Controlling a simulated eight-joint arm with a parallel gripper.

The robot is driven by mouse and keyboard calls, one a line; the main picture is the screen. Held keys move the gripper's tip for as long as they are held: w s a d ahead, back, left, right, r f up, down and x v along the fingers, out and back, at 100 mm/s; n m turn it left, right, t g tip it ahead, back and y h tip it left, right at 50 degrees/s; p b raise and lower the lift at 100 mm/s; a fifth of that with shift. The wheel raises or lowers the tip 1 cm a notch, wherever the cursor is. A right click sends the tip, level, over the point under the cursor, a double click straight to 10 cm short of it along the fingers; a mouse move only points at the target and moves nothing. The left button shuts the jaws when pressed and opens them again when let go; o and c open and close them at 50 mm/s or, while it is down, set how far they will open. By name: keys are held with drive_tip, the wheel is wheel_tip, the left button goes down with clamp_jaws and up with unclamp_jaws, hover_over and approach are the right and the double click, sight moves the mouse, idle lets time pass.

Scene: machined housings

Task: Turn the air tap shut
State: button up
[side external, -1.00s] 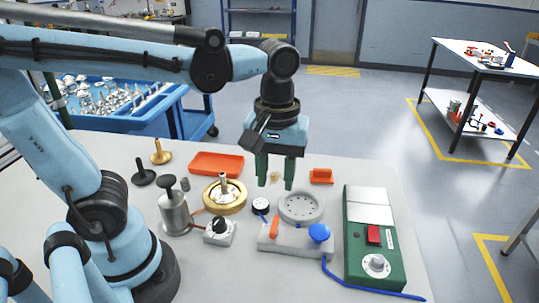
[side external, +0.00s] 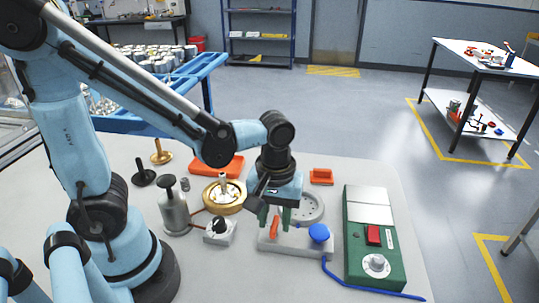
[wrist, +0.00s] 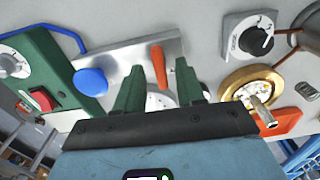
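An orange lever (side external: 275,226), which looks like the air tap's handle, stands on the grey fixture block (side external: 290,249). In the wrist view the lever (wrist: 159,66) shows between and beyond my fingertips, roughly in line with the gap. My gripper (side external: 276,222) is low over the left part of the block, with its two green fingers apart and nothing seen held. It also shows open in the wrist view (wrist: 160,68). I cannot tell whether a finger touches the lever. The block also carries a blue knob (side external: 319,233) at its right, and a round grey plate (side external: 311,207) is partly hidden behind my gripper.
A green control box (side external: 374,262) with a red switch and dial stands right of the block, with a blue hose running along its front. A dial box (side external: 220,231) and a brass ring part (side external: 211,196) stand close to the left. Orange trays lie behind.

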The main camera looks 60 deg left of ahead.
drive_tip(key=shift+f, duration=0.25)
clamp_jaws()
